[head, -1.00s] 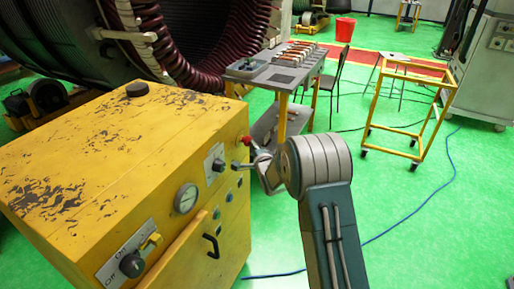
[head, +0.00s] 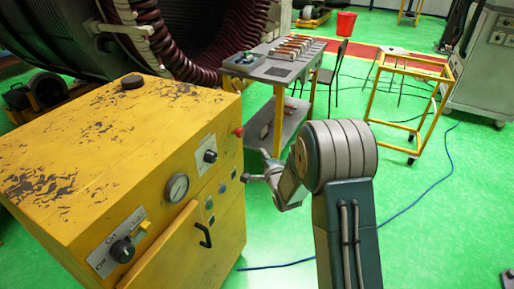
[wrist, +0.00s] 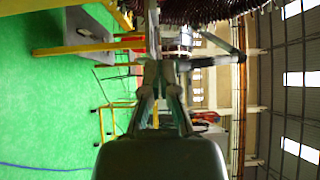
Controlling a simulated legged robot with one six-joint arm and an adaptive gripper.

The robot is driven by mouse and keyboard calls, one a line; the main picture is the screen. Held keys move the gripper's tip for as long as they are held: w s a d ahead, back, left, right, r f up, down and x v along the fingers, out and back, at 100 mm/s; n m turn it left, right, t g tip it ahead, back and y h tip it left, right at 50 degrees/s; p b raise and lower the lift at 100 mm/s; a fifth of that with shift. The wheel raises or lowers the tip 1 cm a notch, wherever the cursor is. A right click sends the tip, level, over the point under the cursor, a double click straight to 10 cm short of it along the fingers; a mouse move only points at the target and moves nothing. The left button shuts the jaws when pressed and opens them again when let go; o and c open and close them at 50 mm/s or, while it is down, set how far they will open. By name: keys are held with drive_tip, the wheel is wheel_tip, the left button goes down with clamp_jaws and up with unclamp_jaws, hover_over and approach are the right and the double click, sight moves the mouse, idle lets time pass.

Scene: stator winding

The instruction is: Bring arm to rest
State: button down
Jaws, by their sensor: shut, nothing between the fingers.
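My gripper (head: 252,177) shows in the head view just right of the yellow cabinet's (head: 60,165) front face, at the end of my grey arm. It is apart from the red button (head: 239,131) on the cabinet. In the wrist view my gripper (wrist: 160,62) has its fingers together with nothing between them. The arm's large grey joint blocks part of the floor behind it.
A workbench (head: 268,70) with several parts on top stands behind the gripper. A yellow frame cart (head: 410,68) is at the right, and a blue cable (head: 425,190) lies on the green floor. The large stator (head: 190,40) is at the back left.

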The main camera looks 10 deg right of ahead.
drive_tip(key=shift+s+a, duration=0.1)
drive_tip(key=shift+s, duration=0.85)
drive_tip(key=s+d+r+n+g+h, duration=0.25)
drive_tip(key=s+r+n+g, duration=0.45)
drive_tip(key=s+r, duration=0.5)
drive_tip(key=s+a+r+n+g, duration=0.1)
drive_tip(key=s+n+g, duration=0.4)
drive_tip(key=s, duration=2.1)
drive_tip(key=r+n, duration=0.1)
drive_tip(key=n, duration=0.3)
drive_tip(key=shift+s, duration=0.2)
